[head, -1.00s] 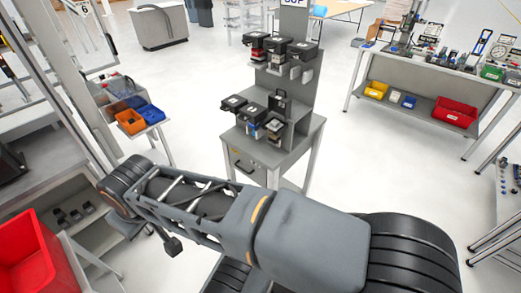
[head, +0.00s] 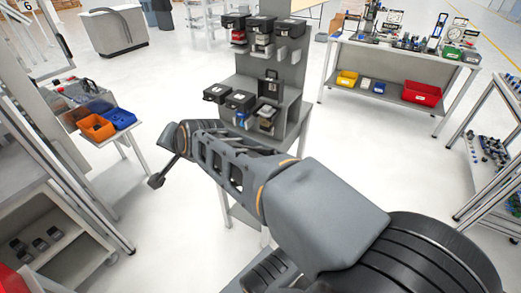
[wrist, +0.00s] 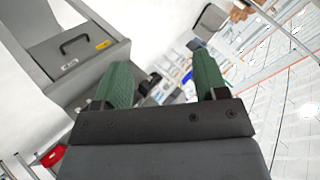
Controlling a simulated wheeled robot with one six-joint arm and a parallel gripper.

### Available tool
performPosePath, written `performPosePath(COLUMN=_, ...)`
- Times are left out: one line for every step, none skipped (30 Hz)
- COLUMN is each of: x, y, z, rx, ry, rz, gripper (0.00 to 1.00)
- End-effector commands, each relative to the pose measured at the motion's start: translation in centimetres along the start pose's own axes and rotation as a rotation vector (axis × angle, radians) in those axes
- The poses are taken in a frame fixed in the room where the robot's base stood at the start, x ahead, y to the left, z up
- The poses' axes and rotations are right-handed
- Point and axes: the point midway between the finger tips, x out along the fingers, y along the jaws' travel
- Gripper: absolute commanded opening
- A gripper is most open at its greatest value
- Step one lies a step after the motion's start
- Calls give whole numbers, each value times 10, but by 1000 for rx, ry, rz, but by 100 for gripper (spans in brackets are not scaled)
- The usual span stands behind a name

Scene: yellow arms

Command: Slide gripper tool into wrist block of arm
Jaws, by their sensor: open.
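Several black-topped tool units hang in two rows on the grey rack (head: 258,68) in the head view. The upper row includes one unit with a red part (head: 236,28). The lower row includes a unit with a blue part (head: 241,103) and one with a tan part (head: 267,117). I cannot tell which is the gripper tool. No yellow arm with a wrist block can be made out. In the wrist view my gripper (wrist: 160,78) shows two green fingers apart, with nothing between them. In the head view my arm crosses in front of the rack's base.
A side table with an orange bin (head: 96,127) and a blue bin (head: 121,119) stands left. A workbench (head: 350,48) with yellow and red bins (head: 422,93) is at back right. A shelf unit (head: 490,140) stands far right. Open floor lies between rack and workbench.

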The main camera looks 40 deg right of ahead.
Motion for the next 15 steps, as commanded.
performPosePath(x=40, y=22, z=-8, rx=214, ry=95, rz=-64, gripper=66)
performPosePath(x=52, y=25, z=-21, rx=350, ry=155, rz=-111, gripper=66)
performPosePath(x=66, y=31, z=-39, rx=525, ry=236, rz=-177, gripper=66)
performPosePath(x=75, y=40, z=-53, rx=652, ry=300, rz=-219, gripper=66)
performPosePath(x=83, y=44, z=-67, rx=770, ry=349, rz=-292, gripper=66)
performPosePath(x=91, y=55, z=-85, rx=929, ry=419, rz=-379, gripper=66)
performPosePath(x=97, y=66, z=-98, rx=1046, ry=474, rz=-442, gripper=66)
performPosePath(x=101, y=78, z=-110, rx=1156, ry=529, rz=-506, gripper=66)
performPosePath(x=106, y=95, z=-125, rx=1292, ry=599, rz=-595, gripper=66)
performPosePath(x=108, y=108, z=-134, rx=1385, ry=649, rz=-663, gripper=66)
performPosePath(x=109, y=121, z=-143, rx=1468, ry=696, rz=-734, gripper=66)
performPosePath(x=111, y=139, z=-153, rx=1567, ry=756, rz=-826, gripper=66)
performPosePath(x=111, y=152, z=-159, rx=1632, ry=798, rz=-894, gripper=66)
performPosePath(x=111, y=164, z=-164, rx=1689, ry=836, rz=-961, gripper=66)
performPosePath(x=111, y=179, z=-170, rx=1753, ry=883, rz=-1049, gripper=66)
